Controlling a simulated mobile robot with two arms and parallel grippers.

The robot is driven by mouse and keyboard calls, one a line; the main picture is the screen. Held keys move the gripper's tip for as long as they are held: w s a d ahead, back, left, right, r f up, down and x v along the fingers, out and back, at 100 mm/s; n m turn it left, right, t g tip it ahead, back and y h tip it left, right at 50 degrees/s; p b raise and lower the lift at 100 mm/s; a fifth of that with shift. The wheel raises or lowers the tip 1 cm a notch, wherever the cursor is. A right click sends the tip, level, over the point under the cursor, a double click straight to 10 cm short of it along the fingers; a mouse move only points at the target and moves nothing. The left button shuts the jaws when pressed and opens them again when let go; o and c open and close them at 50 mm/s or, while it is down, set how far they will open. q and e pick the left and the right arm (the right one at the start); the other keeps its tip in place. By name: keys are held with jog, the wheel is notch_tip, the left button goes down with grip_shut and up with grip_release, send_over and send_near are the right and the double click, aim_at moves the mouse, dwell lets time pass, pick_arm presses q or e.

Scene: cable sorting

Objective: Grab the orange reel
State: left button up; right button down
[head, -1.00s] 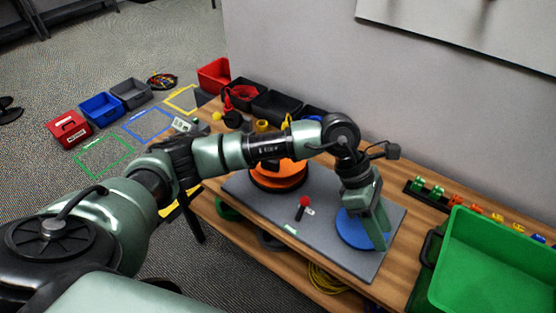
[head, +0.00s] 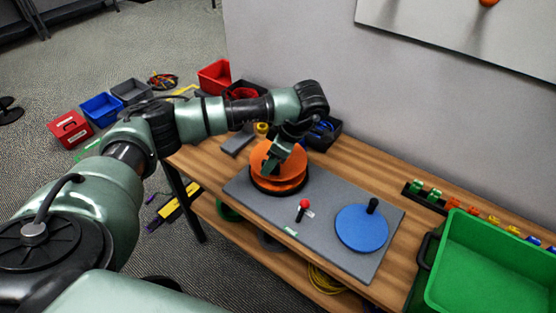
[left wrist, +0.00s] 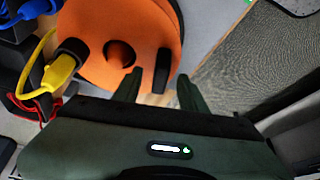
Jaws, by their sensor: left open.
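The orange reel (head: 265,157) stands on the left end of the grey mat (head: 332,262) on the wooden bench. In the left wrist view the reel (left wrist: 105,25) shows a round hole and a dark upright handle (left wrist: 162,68) near its rim. My left gripper (head: 272,168) is over the reel and hides part of its top. In the left wrist view my open left gripper (left wrist: 157,88) has the handle between its fingertips in the picture. Whether the fingers touch the handle or reel, I cannot tell. My right gripper is in no view.
A blue disc (head: 361,232) with a black handle lies on the mat's right side. A red-topped lever (head: 304,205) stands between. A green tray (head: 495,265) is at the right. Dark bins and a yellow connector (left wrist: 62,70) are near the reel. The wall rises behind the bench.

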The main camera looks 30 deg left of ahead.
pick_arm(q)
jog(key=shift+a+f, duration=0.2)
jog(key=shift+f, duration=0.35)
grip_shut()
dwell(1.0)
